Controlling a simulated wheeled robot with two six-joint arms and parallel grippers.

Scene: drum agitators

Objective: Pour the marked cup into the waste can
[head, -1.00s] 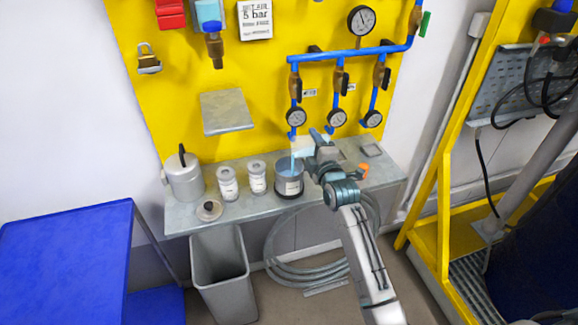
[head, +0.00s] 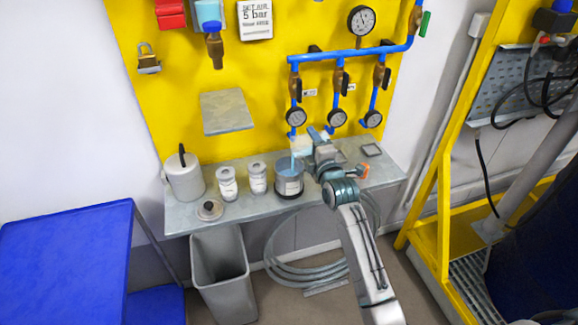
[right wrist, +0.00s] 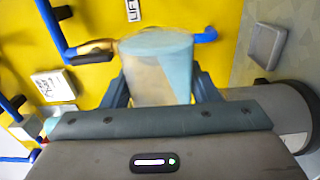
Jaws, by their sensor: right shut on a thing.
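My right gripper (head: 305,146) is shut on a clear cup (right wrist: 157,68), one finger on each side of it in the right wrist view. The cup holds light blue liquid, its surface slanting across the cup, so the cup is tilted. In the head view the cup (head: 301,147) is partly hidden by my gripper. A thin blue stream runs from it into a grey open can (head: 290,187) with a white label, which stands on the shelf and shows blue inside. I cannot read the label or see a mark on the cup. My left gripper is out of view.
On the grey shelf (head: 240,213), left of the can, stand two white-labelled jars (head: 228,186), (head: 258,179), a small round lid-like piece (head: 209,210) and a pale canister (head: 184,178). A grey bin (head: 222,281) stands on the floor below. Blue pipes and gauges (head: 338,117) are behind my gripper.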

